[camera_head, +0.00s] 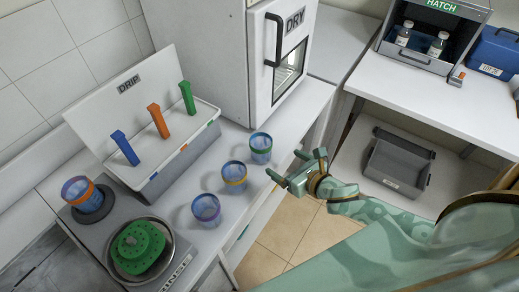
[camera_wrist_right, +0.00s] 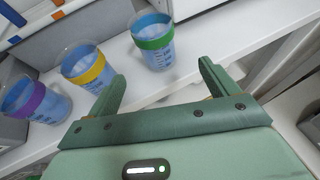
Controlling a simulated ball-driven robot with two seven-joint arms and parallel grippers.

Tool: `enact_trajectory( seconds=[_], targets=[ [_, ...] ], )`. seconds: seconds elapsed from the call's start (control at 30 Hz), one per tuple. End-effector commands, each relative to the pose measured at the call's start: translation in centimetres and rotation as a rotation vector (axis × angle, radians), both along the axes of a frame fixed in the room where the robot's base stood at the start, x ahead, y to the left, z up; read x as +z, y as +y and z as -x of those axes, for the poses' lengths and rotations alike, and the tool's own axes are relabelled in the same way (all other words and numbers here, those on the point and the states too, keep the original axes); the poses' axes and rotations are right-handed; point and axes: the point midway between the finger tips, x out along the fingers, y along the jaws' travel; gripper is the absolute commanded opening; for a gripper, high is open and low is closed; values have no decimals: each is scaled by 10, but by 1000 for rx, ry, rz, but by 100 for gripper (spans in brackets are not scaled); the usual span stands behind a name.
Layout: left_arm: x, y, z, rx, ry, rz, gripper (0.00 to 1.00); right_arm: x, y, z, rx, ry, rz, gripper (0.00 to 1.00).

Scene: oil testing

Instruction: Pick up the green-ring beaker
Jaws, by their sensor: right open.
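The green-ring beaker (camera_head: 261,148) stands upright on the white counter, in front of the white DRY cabinet, and holds blue liquid. In the right wrist view the green-ring beaker (camera_wrist_right: 155,45) is at the top middle, beyond the fingertips. My right gripper (camera_head: 284,164) is open and empty, just right of the beaker at the counter's front edge. In the wrist view its two fingers (camera_wrist_right: 161,70) are spread apart and the beaker is not between them. My left gripper is not in view.
A yellow-ring beaker (camera_head: 234,177) and a purple-ring beaker (camera_head: 206,210) stand nearby in a row. An orange-ring beaker (camera_head: 86,198) stands farther left. The DRIP rack (camera_head: 180,160) is behind the row. The DRY cabinet (camera_head: 262,70) stands close behind the green-ring beaker.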

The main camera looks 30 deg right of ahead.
Motion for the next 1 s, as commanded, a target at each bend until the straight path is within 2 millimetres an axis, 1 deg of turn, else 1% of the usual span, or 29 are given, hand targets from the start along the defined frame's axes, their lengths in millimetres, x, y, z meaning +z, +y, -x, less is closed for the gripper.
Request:
enact_trajectory(
  seconds=[0.03,0.1,0.2,0.3,0.47,0.6,0.7,0.8,1.0],
  targets=[
    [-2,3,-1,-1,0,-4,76,-5,3,-14,-2,-4,-2,86],
    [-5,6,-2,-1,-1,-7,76,-13,6,-29,-2,-1,-3,86],
    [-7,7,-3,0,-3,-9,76,-20,10,-46,-2,0,-2,86],
    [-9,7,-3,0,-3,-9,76,-25,12,-58,-2,1,-3,86],
    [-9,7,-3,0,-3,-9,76,-28,16,-69,-2,1,-4,86],
    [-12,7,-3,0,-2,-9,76,-34,26,-90,-3,0,-7,86],
    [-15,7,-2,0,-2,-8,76,-41,28,-103,-2,2,-3,86],
    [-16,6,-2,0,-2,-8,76,-43,29,-109,-2,3,-3,86],
    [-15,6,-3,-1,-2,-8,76,-43,30,-109,0,2,-3,86]
  ],
)
